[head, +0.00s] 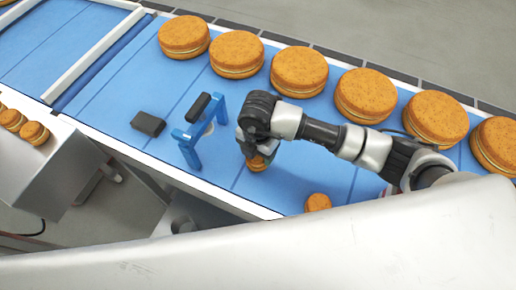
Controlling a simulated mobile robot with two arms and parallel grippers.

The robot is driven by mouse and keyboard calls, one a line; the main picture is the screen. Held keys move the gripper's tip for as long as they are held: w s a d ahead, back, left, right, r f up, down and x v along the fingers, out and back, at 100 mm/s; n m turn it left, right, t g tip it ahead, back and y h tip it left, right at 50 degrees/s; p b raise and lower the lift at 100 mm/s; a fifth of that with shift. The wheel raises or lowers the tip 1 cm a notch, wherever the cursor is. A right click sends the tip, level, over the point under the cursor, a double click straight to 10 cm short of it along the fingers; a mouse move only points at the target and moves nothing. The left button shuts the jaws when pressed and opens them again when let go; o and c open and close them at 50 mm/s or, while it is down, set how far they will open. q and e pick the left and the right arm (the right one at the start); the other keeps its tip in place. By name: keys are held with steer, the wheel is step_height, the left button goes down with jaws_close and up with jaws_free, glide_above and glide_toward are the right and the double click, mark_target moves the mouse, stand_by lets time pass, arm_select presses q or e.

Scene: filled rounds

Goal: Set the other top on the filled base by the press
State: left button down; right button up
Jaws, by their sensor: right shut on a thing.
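My right gripper (253,150) reaches down to the blue belt in the middle of the head view, just right of the press. It is shut on a small orange-brown round (257,164), mostly hidden under the fingers. I cannot tell whether that round is a top alone or touches something below it. Another small orange-brown round (318,203) lies on the belt to the right, near its front edge; I cannot tell if it has filling. The press (190,147) is a blue frame with a dark bar on top. My left gripper is not in view.
A dark block (148,123) lies on the belt left of the press. Several large filled rounds (299,71) stand in a row along the back. Several small filled rounds (33,132) sit on a metal surface at far left. The belt (110,95) is clear around the block.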

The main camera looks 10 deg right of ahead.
steer(key=shift+f, duration=0.3)
steer(key=o, duration=0.7)
steer(key=shift+o, duration=0.8)
steer(key=shift+r+p, duration=2.5)
steer(key=shift+r, duration=1.05)
steer(key=shift+s+f, duration=0.1)
